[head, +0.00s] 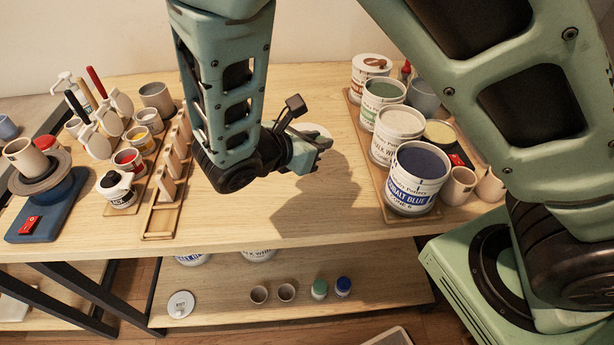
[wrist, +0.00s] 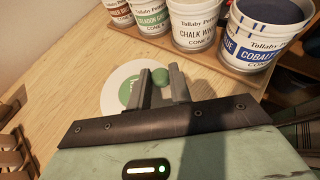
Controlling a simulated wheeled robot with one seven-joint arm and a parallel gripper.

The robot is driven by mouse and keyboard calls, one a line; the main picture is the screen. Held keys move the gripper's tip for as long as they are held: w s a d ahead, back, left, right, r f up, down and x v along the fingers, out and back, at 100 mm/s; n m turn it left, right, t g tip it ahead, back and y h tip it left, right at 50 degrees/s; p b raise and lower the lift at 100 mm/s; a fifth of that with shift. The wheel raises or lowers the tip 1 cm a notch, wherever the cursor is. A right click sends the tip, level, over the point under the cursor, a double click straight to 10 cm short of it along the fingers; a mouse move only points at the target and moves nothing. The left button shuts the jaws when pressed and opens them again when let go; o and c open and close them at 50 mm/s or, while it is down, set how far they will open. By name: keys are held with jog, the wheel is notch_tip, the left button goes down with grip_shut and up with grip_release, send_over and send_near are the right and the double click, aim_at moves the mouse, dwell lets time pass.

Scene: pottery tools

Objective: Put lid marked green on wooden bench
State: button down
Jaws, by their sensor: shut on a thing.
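The lid marked green (wrist: 116,88) is a white disc with a green mark and a green knob (wrist: 160,77). In the wrist view the knob sits between the two fingers of my gripper (wrist: 166,88), which is shut on it. In the head view only a pale edge of the lid (head: 313,130) shows behind my gripper (head: 322,142). The lid is flat, on or just above the wooden bench (head: 285,221); I cannot tell whether it touches. My gripper hides part of the lid.
At right, a tray (head: 382,197) holds several labelled glaze tubs, including a cobalt blue one (head: 412,195). At left stand a wooden rack (head: 160,222), small pots and a blue board (head: 45,222). The bench front between them is clear. A lower shelf (head: 225,308) holds small jars and a lid (head: 180,304).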

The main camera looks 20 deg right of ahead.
jog(key=shift+f+p, duration=0.65)
jog(key=shift+f, duration=3.75)
